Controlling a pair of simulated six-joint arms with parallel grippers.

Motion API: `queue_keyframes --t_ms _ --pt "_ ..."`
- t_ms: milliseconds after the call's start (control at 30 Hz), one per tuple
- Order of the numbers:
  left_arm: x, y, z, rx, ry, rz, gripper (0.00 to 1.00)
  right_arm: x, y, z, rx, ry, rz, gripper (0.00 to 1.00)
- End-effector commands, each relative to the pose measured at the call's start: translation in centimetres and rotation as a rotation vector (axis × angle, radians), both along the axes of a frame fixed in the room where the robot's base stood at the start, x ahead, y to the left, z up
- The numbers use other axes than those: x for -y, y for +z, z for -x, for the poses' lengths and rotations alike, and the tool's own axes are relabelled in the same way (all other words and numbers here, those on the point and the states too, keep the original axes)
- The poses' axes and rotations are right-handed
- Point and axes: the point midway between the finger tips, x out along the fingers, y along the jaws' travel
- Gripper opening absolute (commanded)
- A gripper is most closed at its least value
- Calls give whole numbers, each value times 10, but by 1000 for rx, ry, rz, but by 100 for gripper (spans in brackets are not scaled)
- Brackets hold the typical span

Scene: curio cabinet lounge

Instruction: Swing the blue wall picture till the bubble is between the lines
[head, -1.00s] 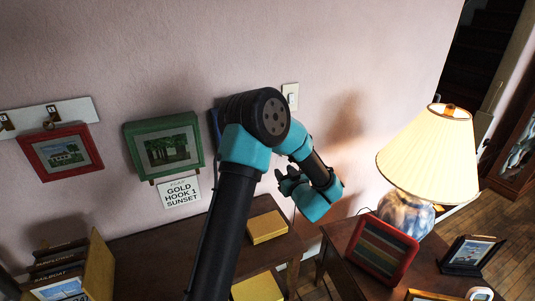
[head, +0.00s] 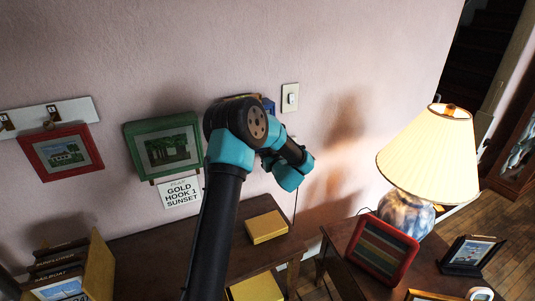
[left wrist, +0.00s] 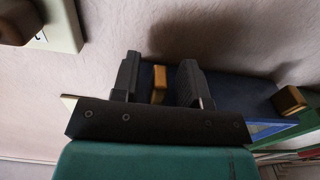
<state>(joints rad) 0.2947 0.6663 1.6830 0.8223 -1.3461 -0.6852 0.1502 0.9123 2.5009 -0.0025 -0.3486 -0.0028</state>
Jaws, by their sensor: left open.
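The blue wall picture (head: 268,105) is mostly hidden behind my left arm in the head view; only a small blue corner shows, left of the light switch. In the left wrist view the blue frame (left wrist: 228,88) lies beyond the fingers, with a gold tab (left wrist: 159,84) between them and another gold tab (left wrist: 289,100) to the right. My left gripper (left wrist: 158,82) is open, a finger on each side of the first tab; I cannot tell whether either touches it. The bubble and its lines are hidden. My right gripper is not in view.
A light switch (head: 290,98) is right of the blue picture. A green picture (head: 164,146) and a red picture (head: 60,152) hang to the left. A lamp (head: 428,160) stands on the right table. Gold boxes (head: 266,226) lie below.

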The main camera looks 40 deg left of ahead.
Motion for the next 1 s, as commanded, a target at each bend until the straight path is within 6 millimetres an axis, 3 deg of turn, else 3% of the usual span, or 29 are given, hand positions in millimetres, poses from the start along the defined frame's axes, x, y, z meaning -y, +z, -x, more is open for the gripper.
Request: queue_keyframes --t_ms 267,700,1000 --pt "-1 0 -1 0 0 0 40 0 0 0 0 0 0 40" --pt "-1 0 0 0 0 0 0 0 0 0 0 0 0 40" --pt "-1 0 0 0 0 0 0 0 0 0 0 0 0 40"
